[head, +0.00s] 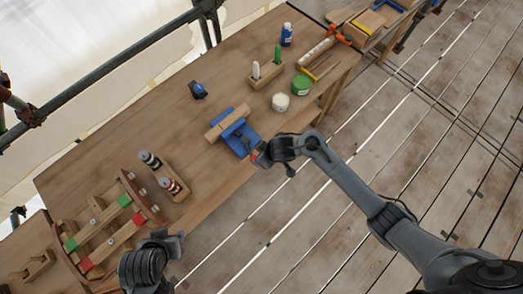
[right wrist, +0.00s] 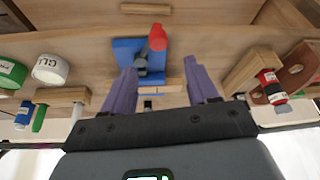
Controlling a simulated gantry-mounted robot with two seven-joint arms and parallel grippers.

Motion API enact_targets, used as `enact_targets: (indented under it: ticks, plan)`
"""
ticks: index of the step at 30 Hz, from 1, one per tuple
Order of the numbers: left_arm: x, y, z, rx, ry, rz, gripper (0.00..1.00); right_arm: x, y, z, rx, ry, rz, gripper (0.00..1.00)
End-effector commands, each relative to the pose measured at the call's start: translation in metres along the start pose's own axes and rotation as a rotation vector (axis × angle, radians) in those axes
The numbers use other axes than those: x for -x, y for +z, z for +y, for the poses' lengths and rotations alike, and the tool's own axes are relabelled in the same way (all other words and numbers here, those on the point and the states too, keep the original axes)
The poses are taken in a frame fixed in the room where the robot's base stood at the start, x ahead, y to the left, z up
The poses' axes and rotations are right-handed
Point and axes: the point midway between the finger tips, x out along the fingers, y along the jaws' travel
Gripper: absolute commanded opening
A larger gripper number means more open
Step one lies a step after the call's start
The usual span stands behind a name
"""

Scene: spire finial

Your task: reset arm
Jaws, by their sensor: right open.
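My right gripper (head: 262,154) is at the table's front edge, beside a blue vise (head: 241,138). In the right wrist view its two purple fingers (right wrist: 163,78) are spread apart, with no object held between them. The vise, with a red-tipped part, shows beyond the fingertips in that view (right wrist: 127,52). A wooden bar (head: 228,123) lies across the vise. My left gripper (head: 176,240) is at the lower left, near the table's front edge; its fingers are too small to read.
The plank floor to the right is free.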

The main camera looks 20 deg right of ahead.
Motion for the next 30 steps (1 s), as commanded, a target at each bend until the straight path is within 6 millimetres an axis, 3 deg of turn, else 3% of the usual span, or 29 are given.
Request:
enact_targets:
  ticks: [8, 13, 16, 19, 22, 27, 30]
  plan:
    - [0.003, -0.001, 0.001, 0.003, 0.002, 0.001, 0.43, -0.003, 0.012, -0.008, -0.005, -0.015, -0.019, 0.58]
    - [0.014, -0.005, 0.002, 0.01, 0.007, 0.002, 0.43, -0.012, 0.061, -0.049, -0.043, -0.086, -0.091, 0.58]
    - [0.026, -0.01, 0.002, 0.013, 0.01, 0.003, 0.43, 0.001, 0.088, -0.088, -0.112, -0.139, -0.097, 0.58]
    - [0.039, -0.013, 0.002, 0.013, 0.011, 0.002, 0.43, 0.03, 0.101, -0.11, -0.233, -0.13, -0.072, 0.58]
    - [0.05, -0.017, 0.001, 0.013, 0.01, 0.002, 0.43, 0.074, 0.109, -0.11, -0.347, -0.065, -0.046, 0.58]
    - [0.063, -0.021, 0.0, 0.01, 0.008, 0.003, 0.43, 0.166, 0.125, -0.071, -0.498, 0.096, -0.037, 0.58]
    - [0.063, -0.021, -0.001, 0.007, 0.005, 0.002, 0.43, 0.21, 0.127, -0.046, -0.538, 0.166, -0.032, 0.58]
